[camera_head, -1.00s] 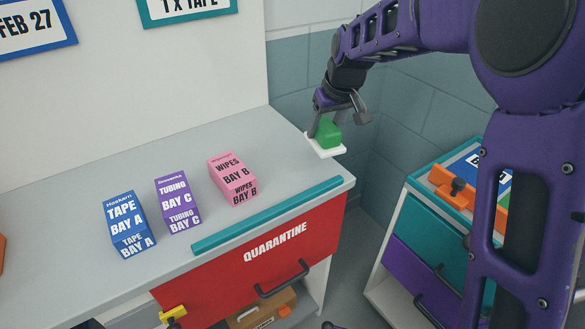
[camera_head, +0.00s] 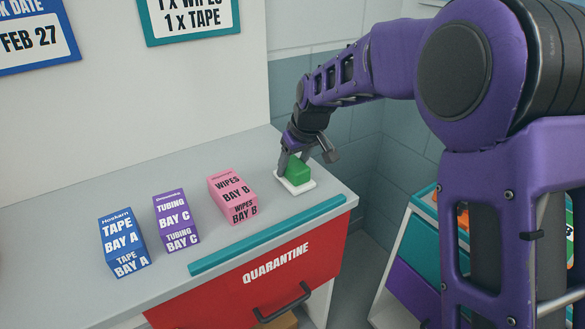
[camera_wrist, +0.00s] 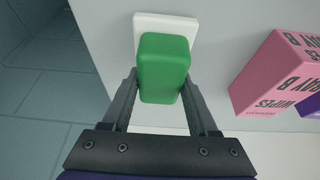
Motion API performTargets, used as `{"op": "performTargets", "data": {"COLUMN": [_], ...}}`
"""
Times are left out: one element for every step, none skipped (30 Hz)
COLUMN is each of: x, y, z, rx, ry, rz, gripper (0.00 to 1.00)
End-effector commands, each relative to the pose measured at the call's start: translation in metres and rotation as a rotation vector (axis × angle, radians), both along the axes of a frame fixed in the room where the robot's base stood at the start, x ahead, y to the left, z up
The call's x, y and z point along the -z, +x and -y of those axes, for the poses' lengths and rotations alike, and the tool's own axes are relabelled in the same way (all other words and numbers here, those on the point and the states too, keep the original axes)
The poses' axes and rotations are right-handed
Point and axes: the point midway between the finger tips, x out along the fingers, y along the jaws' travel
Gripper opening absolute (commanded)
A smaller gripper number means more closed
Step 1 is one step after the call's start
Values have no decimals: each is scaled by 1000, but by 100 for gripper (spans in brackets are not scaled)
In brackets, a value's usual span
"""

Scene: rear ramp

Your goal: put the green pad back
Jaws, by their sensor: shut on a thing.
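The green pad (camera_head: 298,174) is a rounded green block with a white square plate (camera_head: 298,188) under it. My gripper (camera_head: 296,165) is shut on the green block from above, at the right part of the grey counter, right of the pink box. In the wrist view the green pad (camera_wrist: 164,66) sits between my two fingers, with the white plate (camera_wrist: 150,22) beyond it. The plate is at or just above the counter top; I cannot tell whether it touches.
A pink wipes box (camera_head: 233,196), a purple tubing box (camera_head: 175,222) and a blue tape box (camera_head: 123,243) stand in a row on the counter (camera_head: 80,205). A teal strip (camera_head: 268,236) runs along the front edge, above the red quarantine drawer (camera_head: 275,275). A teal-and-purple cabinet (camera_head: 420,248) stands at right.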

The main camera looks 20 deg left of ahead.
Motion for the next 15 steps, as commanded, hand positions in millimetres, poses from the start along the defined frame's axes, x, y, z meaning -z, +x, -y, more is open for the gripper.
{"op": "performTargets", "data": {"x": [4,4,4,4,3,3,3,4,5,6,7,7,6,6,6], "y": [0,0,0,0,0,0,0,0,0,0,0,0,0,0,0], "z": [0,0,0,0,0,0,0,0,0,0,0,0,0,0,0], "rx": [0,0,0,0,0,0,0,0,0,0,0,0,0,0,0], "ry": [0,1,1,2,2,2,2,1,1,1,1,1,1,1,1], "rz": [0,1,1,1,1,1,1,1,1,1,1,1,1,1,1], "gripper": [8,8,8,8,8,8,8,8,8,8,8,61,67,72,79]}}
